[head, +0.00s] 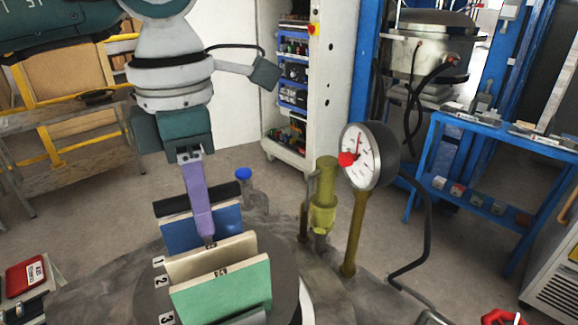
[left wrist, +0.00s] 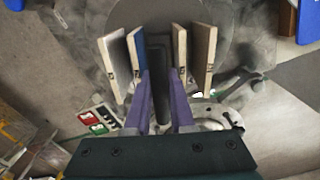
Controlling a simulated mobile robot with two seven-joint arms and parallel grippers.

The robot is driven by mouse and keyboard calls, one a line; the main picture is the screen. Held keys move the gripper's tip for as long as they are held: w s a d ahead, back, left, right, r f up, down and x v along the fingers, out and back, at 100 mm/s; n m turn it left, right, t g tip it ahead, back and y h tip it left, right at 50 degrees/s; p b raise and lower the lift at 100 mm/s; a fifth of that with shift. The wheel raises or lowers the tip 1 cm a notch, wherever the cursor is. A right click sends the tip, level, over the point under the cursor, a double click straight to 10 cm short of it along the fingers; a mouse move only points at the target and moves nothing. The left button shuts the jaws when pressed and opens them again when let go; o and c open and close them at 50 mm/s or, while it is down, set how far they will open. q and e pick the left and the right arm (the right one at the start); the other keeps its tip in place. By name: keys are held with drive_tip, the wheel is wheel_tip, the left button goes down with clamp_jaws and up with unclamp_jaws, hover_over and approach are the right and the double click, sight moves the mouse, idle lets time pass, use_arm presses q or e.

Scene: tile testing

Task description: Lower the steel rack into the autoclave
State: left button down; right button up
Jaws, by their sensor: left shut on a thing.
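The steel rack shows as a dark grey round plate (head: 150,292) with white number labels along its left side. Upright tiles stand on it: a black one, a blue one (head: 225,232), a beige one (head: 190,264) and a green one (head: 222,292). My left gripper (head: 209,238) reaches down among the tiles. In the left wrist view its purple fingers are closed on the rack's dark middle bar (left wrist: 160,85). The autoclave (head: 345,292) is the mottled metal body around and below the rack. Its opening is largely hidden, so the rack's depth is unclear. My right gripper is not seen.
A pressure gauge (head: 371,157) and a yellow-green valve (head: 324,195) rise close to the right of the rack. A blue-capped fitting (head: 244,176) stands behind it. A red box (head: 27,276) is at the left. A blue shelf (head: 480,150) stands farther right.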

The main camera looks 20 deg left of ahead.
use_arm(q)
drive_tip(key=shift+w+f+b, duration=0.1)
drive_tip(key=shift+f+b, duration=1.3)
drive_tip(key=shift+f, duration=0.55)
drive_tip(key=shift+f, duration=0.15)
drive_tip(key=shift+f+b, duration=0.3)
drive_tip(key=shift+b, duration=0.15)
drive_tip(key=shift+f, duration=0.1)
